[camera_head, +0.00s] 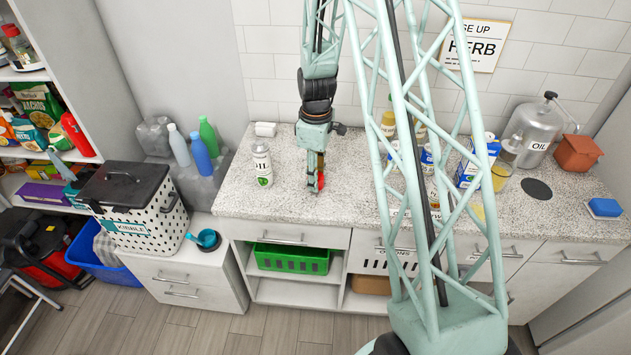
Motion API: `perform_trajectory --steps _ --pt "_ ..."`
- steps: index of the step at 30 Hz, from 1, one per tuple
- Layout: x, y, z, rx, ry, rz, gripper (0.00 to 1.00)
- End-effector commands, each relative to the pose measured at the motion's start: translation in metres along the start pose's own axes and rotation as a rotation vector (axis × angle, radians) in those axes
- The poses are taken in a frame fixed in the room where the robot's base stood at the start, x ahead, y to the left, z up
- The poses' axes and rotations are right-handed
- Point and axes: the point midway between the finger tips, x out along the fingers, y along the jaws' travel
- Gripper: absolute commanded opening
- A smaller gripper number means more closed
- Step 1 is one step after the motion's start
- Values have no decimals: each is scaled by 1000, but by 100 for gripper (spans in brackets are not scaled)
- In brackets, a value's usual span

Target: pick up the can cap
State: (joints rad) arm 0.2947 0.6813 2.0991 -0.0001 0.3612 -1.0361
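My gripper (315,185) points down at the granite counter (280,203), just right of the white oil can. A small red thing (321,181) shows at its fingertips, partly hidden by them; it may be the can cap, but it is too small to be sure. I cannot tell whether the fingers are around it or beside it, or whether they are open or shut. The white oil can (262,164) stands upright on the counter, left of my gripper.
A small white block (265,129) lies behind the can. Blue-and-white cartons (479,160), a metal oil canister (531,133), a terracotta pot (577,153) and a blue sponge (604,208) stand or lie to the right. My lattice arm crosses the view. The counter's left front is clear.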

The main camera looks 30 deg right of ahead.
Motion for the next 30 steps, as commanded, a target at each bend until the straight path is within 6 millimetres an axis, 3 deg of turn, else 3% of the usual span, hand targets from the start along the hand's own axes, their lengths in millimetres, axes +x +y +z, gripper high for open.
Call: perform_trajectory --steps 17,30 --pt "-2 0 0 0 0 1 27" --pt "-24 0 0 0 1 1 27"
